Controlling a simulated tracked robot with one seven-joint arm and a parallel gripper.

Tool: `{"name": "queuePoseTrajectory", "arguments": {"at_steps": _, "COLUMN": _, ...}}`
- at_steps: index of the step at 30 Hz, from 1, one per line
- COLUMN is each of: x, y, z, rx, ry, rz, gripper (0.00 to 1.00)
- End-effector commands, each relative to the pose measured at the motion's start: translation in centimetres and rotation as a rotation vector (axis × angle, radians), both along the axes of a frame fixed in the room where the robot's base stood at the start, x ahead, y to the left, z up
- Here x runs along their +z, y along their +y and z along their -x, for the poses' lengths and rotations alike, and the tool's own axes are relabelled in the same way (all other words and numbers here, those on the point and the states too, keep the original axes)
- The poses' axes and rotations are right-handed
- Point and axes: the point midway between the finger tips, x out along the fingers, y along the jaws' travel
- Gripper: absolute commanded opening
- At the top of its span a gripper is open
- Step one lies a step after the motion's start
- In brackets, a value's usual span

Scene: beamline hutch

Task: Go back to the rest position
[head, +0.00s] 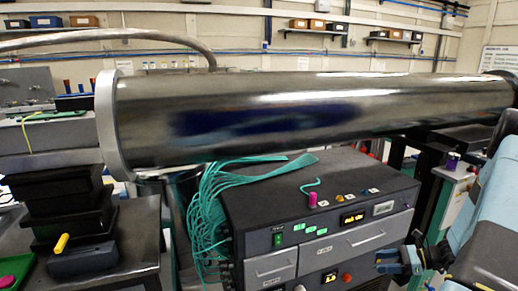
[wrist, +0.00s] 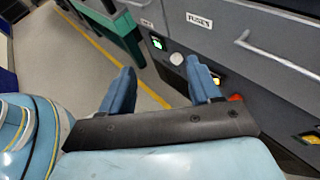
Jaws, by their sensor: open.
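My gripper (head: 396,262) is at the lower right of the head view, in front of the right part of the grey electronics cabinet (head: 258,192). In the wrist view my gripper (wrist: 163,80) shows two blue fingers set wide apart. It is open, with nothing between the fingers but floor and part of the cabinet front. The cabinet front (wrist: 228,50) lies just beyond the right finger; I cannot tell whether they touch.
A large metal beam pipe (head: 300,108) crosses above the cabinet. Teal cables (head: 210,205) hang at the cabinet's left. Black blocks (head: 65,205) are stacked on the left bench. A drawer handle (wrist: 285,65) juts from the cabinet. Floor (wrist: 70,55) with a yellow line shows at left.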

Motion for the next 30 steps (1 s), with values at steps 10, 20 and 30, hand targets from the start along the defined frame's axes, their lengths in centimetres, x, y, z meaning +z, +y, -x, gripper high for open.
{"name": "queuePoseTrajectory", "arguments": {"at_steps": 10, "x": 9.1, "y": 4.3, "z": 0.1, "rx": 0.283, "ry": -0.136, "rz": 0.241, "gripper": 0.63}}
{"name": "queuePoseTrajectory", "arguments": {"at_steps": 20, "x": 16.7, "y": 8.4, "z": 1.7, "rx": 0.536, "ry": -0.275, "rz": 0.465, "gripper": 0.63}}
{"name": "queuePoseTrajectory", "arguments": {"at_steps": 30, "x": 23.7, "y": 12.5, "z": 4.7, "rx": 0.781, "ry": -0.435, "rz": 0.692, "gripper": 0.63}}
